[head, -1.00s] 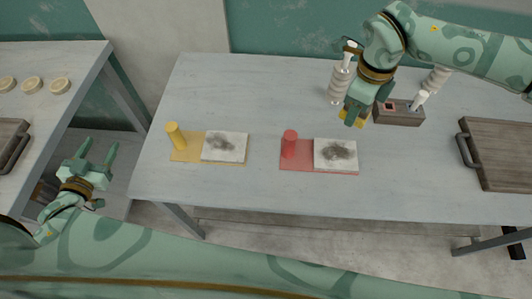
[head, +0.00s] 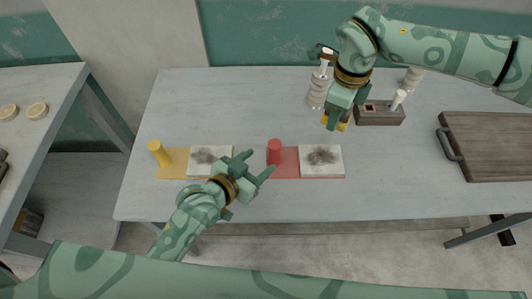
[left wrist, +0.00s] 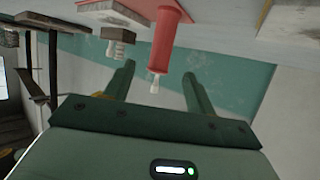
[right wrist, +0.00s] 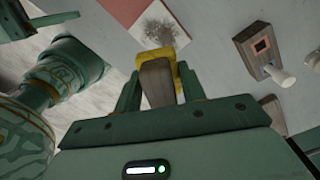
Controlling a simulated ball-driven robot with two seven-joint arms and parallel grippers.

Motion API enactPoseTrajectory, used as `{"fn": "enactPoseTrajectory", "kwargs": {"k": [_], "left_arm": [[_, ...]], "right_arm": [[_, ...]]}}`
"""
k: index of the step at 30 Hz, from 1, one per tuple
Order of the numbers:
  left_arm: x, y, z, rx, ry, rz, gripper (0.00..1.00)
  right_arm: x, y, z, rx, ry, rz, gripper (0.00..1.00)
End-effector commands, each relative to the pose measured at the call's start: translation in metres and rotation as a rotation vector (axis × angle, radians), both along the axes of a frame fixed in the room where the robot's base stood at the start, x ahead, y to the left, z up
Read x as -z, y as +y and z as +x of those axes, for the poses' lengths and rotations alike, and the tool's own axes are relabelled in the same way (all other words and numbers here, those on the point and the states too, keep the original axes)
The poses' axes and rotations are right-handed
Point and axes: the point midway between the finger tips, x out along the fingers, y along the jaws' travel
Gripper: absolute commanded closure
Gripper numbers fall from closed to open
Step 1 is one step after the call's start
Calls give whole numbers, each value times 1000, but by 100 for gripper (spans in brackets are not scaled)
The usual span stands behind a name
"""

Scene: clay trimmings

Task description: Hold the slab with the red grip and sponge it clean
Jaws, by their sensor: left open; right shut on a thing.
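The red grip (head: 273,152) is an upright red post on a red base (head: 288,170). The white slab (head: 335,168) with a dark smudge lies on that base, right of the post. In the left wrist view the red grip (left wrist: 165,42) shows ahead, between and beyond my open fingers. My left gripper (head: 260,165) is open and empty, just left of the red grip. My right gripper (head: 336,118) is shut on a yellow sponge with a brown block (right wrist: 156,82), held above the table behind the slab. The smudged slab also shows in the right wrist view (right wrist: 160,28).
A yellow post (head: 159,154) stands on a yellow base with another smudged slab (head: 208,152), partly covered by my left gripper. A wooden board (head: 490,150) lies right. The table front is clear.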

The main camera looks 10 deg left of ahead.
Motion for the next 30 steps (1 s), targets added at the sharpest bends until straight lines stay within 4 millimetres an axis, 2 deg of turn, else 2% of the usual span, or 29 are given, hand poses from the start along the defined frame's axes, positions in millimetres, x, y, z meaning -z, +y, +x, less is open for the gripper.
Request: {"fn": "enactPoseTrajectory", "kwargs": {"k": [9,15,27,28,30], "left_arm": [[24,-31,52,-2,0,-3,44],[36,-45,75,-3,1,-1,44],[40,-50,83,-3,1,-2,44],[40,-50,83,-3,1,-2,47],[40,-50,83,-3,1,-2,67]], "right_arm": [[0,0,0,0,0,0,78],[0,0,0,0,0,0,78],[0,0,0,0,0,0,78],[0,0,0,0,0,0,78],[0,0,0,0,0,0,78]]}}
